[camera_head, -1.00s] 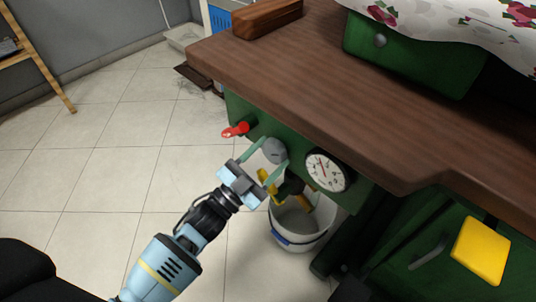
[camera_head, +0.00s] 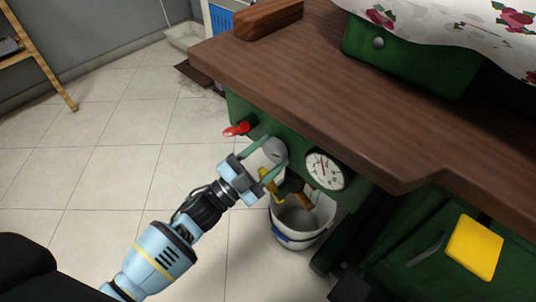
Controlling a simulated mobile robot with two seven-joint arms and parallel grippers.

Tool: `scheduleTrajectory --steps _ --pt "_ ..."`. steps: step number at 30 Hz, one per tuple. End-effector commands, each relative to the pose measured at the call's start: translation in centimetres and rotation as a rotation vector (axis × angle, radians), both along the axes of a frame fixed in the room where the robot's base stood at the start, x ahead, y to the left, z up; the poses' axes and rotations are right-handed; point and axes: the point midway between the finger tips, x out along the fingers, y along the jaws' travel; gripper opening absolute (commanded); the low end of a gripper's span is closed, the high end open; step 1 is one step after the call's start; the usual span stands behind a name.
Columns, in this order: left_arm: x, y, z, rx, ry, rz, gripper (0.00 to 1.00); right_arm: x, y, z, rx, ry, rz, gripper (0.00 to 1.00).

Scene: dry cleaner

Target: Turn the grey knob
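The grey knob (camera_head: 274,149) is on the green front panel below the wooden top, between a red handle and a round gauge. My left gripper (camera_head: 275,157) reaches up from the lower left. Its two pale green fingers lie on either side of the knob, apart from each other. I cannot tell whether the fingertips touch the knob. My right gripper is not in view.
The red handle (camera_head: 237,129) is close to the left of the fingers and the gauge (camera_head: 325,170) close to the right. A yellow part (camera_head: 266,178) and a white bucket (camera_head: 301,229) are below. The brown wooden top (camera_head: 330,90) overhangs the panel. Tiled floor is open on the left.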

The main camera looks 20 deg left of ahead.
Motion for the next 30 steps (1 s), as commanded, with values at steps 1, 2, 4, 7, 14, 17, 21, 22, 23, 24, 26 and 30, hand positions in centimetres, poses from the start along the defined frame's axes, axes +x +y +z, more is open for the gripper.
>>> scheduleTrajectory --steps 1,2,4,7,14,17,21,22,23,24,26,30 --pt "0.0 0.1 0.0 0.000 0.000 0.001 0.59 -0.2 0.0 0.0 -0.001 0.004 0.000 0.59" --pt "0.0 0.1 0.0 0.000 0.000 0.001 0.63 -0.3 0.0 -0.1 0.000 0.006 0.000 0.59" --pt "0.0 0.1 0.0 0.000 0.000 0.001 0.72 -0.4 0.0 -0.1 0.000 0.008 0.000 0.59" --pt "0.0 0.0 0.0 -0.001 0.001 0.001 0.75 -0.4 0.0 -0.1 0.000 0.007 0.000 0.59" --pt "-0.1 0.1 -0.1 0.000 0.001 0.000 0.75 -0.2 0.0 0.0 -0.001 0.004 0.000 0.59" --pt "-0.7 0.6 -0.4 0.000 0.004 0.001 0.75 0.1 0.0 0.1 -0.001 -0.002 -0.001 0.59" --pt "-2.3 1.8 -1.1 0.000 0.005 0.002 0.75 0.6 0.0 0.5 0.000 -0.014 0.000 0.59" --pt "-2.7 2.1 -1.3 0.000 0.005 0.002 0.75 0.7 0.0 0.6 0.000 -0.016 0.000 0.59" --pt "-3.1 2.4 -1.5 0.001 0.004 0.002 0.75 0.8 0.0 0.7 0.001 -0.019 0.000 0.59" --pt "-3.6 2.7 -1.7 0.001 0.004 0.002 0.75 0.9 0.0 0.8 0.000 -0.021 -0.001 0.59" --pt "-4.2 3.2 -2.0 0.001 0.003 0.001 0.75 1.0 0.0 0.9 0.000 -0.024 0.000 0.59" --pt "-5.3 4.1 -2.5 0.000 0.002 0.001 0.75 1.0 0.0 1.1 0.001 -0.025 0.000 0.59"
